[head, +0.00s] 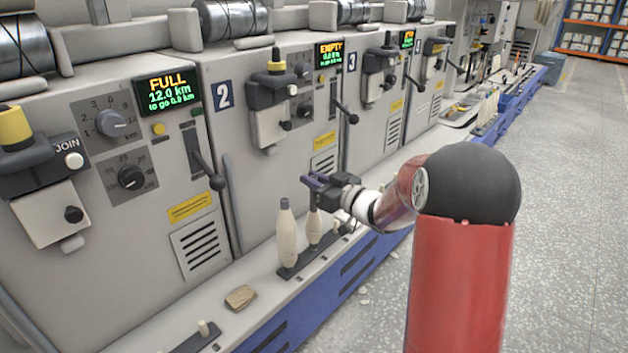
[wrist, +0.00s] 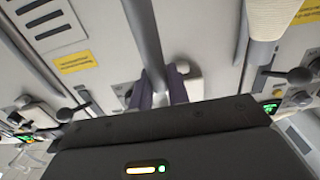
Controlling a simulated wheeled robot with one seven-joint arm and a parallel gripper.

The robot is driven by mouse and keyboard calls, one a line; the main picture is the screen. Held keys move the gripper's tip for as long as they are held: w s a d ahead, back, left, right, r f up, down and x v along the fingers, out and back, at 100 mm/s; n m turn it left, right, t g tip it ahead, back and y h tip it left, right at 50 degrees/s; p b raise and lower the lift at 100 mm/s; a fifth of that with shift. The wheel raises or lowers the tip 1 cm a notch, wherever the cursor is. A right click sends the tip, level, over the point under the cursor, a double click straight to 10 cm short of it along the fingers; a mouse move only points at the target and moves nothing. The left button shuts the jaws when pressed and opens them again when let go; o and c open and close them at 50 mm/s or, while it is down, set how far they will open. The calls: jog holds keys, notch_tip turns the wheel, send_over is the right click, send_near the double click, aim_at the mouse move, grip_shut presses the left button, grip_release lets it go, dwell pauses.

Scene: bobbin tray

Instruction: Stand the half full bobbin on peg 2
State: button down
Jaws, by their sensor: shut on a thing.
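My gripper (head: 318,184) is shut on the upper part of a bobbin (head: 314,226) with cream yarn low down and a bare grey top. In the wrist view the grey tube (wrist: 146,38) runs between the two dark fingers (wrist: 160,86). The bobbin looks upright over the dark peg rail (head: 292,270) in front of the panel marked 2 (head: 223,95). I cannot tell whether its foot is seated on a peg or just above it. A fuller cream bobbin (head: 287,240) stands upright on the rail just left of it, and shows in the wrist view (wrist: 280,18).
A tan block (head: 240,297) lies on the ledge at the front left. Another dark rail with a short peg (head: 204,328) is nearer. Machine panels with levers (head: 215,180) rise behind the ledge. The grey floor (head: 570,220) at right is open.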

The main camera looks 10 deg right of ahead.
jog(key=shift+f+b, duration=0.5)
jog(key=shift+f, duration=0.15)
dwell(0.6)
jog(key=c, duration=1.6)
grip_release()
jog(key=shift+d, duration=0.1)
jog(key=shift+p+v, duration=0.3)
jog(key=shift+v, duration=5.25)
jog(key=shift+r, duration=0.15)
jog(key=s+d+r+m+g+h+p, duration=0.2)
jog(key=s+r+m+h, duration=0.5)
jog(key=h, duration=0.6)
jog(key=s+a+f+g+y, duration=0.1)
jog(key=s+a+g, duration=0.1)
jog(key=s, duration=0.5)
jog(key=s+a+f+g, duration=0.1)
jog(key=s+a+g, duration=0.1)
jog(key=s, duration=0.5)
jog(key=s+a+f+g+y, duration=0.1)
jog(key=s+a+g, duration=0.2)
jog(key=s, duration=0.4)
jog(key=shift+s+a+y+p, duration=0.3)
jog(key=shift+s+a+p, duration=0.1)
jog(key=shift+a, duration=0.4)
